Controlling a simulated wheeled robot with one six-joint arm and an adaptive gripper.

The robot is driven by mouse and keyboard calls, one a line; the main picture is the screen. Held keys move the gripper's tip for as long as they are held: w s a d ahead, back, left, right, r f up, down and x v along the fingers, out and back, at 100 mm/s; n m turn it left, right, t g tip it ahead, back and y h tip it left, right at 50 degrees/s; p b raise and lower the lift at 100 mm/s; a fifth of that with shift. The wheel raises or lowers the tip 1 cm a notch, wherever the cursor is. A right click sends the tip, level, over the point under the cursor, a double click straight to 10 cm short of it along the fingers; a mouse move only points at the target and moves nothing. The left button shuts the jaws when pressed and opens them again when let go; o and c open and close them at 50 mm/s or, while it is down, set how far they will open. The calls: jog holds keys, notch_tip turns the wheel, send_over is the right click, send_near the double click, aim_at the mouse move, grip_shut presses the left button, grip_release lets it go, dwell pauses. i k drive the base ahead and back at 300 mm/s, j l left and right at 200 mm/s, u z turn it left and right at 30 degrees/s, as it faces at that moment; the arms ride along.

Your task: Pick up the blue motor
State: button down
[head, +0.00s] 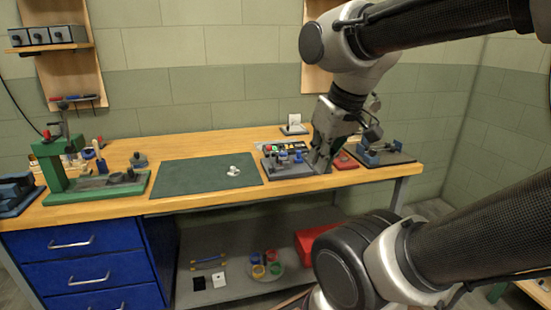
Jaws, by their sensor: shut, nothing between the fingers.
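A small blue upright piece (283,156), which looks like the blue motor, stands on a grey base plate (270,167) at the right part of the workbench. Another small blue piece (299,157) stands just right of it, close to my gripper; at this size I cannot tell for sure which one is the motor. My gripper (319,168) points down at the right end of the plate, shut and empty, to the right of both blue pieces. It hides part of what lies behind it.
A green mat (195,178) with a small white part (234,171) lies left of the plate. A green press (75,180) stands at the far left. A red item (345,161) and a vise-like fixture (385,153) are right of my gripper. The mat is mostly clear.

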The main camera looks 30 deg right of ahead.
aim_at(284, 155)
jog(key=i+j+z, duration=0.2)
jog(key=z, duration=0.15)
jog(key=i+j+z, duration=0.25)
jog(key=z, duration=0.15)
jog(key=i+j+z, duration=0.35)
